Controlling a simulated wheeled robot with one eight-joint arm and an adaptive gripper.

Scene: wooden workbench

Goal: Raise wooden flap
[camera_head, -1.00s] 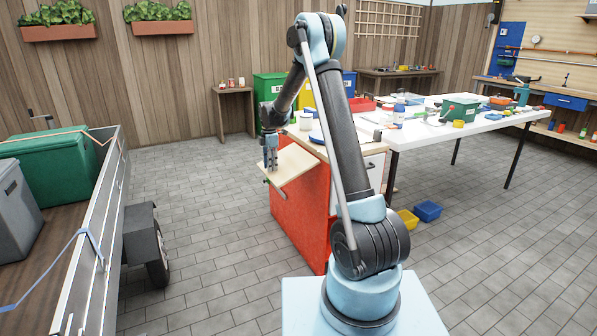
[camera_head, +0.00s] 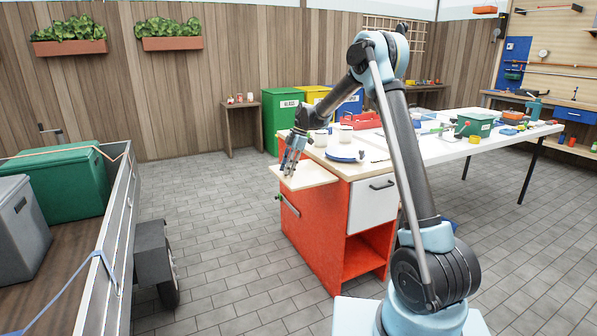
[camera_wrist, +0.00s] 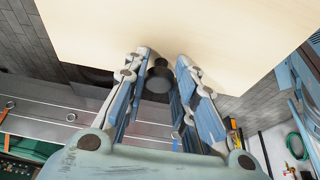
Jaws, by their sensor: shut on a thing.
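The wooden flap (camera_head: 310,179) is a pale board on the left side of the red workbench cabinet (camera_head: 322,232). It sticks out about level, close to the height of the cabinet top. My gripper (camera_head: 288,172) is at the flap's outer edge, shut on it. In the wrist view the flap (camera_wrist: 190,30) fills the top, and my gripper's two blue-grey fingers (camera_wrist: 161,58) reach its edge. The exact contact at the fingertips is hard to see. A metal support (camera_head: 289,206) shows on the cabinet's side below the flap.
A blue plate (camera_head: 344,155) and white cups (camera_head: 320,138) stand on the cabinet top beside the flap. A long white table (camera_head: 455,150) adjoins at right. A trailer (camera_head: 112,235) with a green box (camera_head: 60,183) stands at left. The paved floor between is clear.

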